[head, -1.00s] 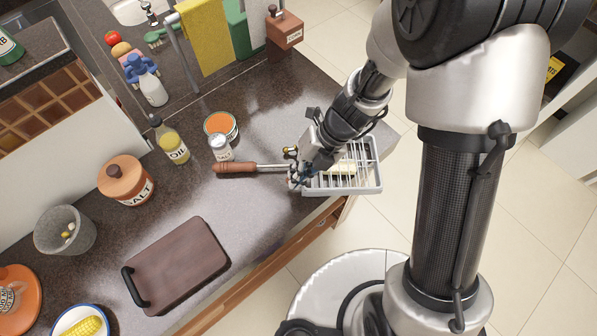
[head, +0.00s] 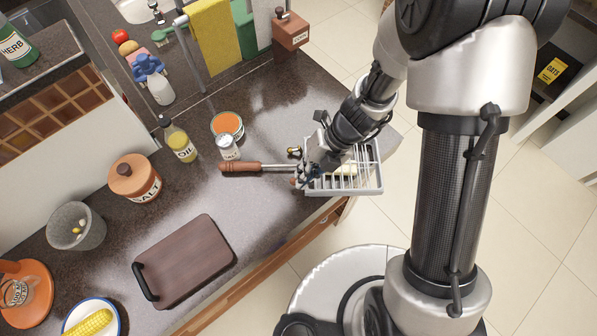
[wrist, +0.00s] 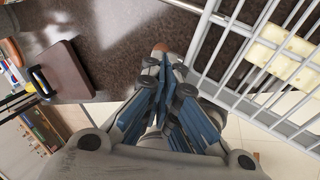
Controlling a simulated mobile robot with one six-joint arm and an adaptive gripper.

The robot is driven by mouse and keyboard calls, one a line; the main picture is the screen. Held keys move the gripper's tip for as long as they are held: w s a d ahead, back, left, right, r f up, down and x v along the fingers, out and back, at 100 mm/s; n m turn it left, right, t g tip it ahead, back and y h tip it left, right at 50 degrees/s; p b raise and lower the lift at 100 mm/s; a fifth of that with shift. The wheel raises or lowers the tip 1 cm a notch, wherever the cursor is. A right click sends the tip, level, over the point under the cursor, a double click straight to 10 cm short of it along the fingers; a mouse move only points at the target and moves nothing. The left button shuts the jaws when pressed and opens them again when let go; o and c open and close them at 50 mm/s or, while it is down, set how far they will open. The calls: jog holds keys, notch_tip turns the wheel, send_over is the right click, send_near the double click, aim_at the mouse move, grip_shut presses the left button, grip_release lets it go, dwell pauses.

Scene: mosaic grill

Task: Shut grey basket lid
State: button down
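The grey basket (head: 372,189), a wire-barred tray with a wooden handle (head: 240,167), lies on the counter near its right end. Pale yellow blocks show among its bars in the wrist view (wrist: 282,62). Thin bars slant across the basket, but I cannot tell the lid's exact angle. My gripper (head: 303,178) is at the basket's left end, where the handle's metal rod meets it, and hides that part.
A dark cutting board (head: 185,262) lies at the front left. The counter's front edge runs just below the basket.

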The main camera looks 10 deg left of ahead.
jog(key=p+v, duration=0.4)
jog(key=v, duration=0.8)
jog(key=shift+a+r+p, duration=0.15)
jog(key=shift+a+p, duration=0.2)
jog(key=s+d+r+n+t+h+b, duration=0.2)
jog(key=s+d+r+n+b, duration=0.3)
jog(key=n, duration=1.1)
jog(key=s+d+r+n+t+h+b, duration=0.3)
jog(key=d+n, duration=0.6)
jog(key=n, duration=0.8)
jog(key=s+r+t+b, duration=0.2)
jog(key=s+r, duration=0.1)
jog(key=r, duration=0.1)
jog(key=shift+s+r+b, duration=0.15)
jog(key=shift+r+b, duration=0.1)
jog(key=shift+b, duration=0.05)
jog(key=shift+d, duration=0.15)
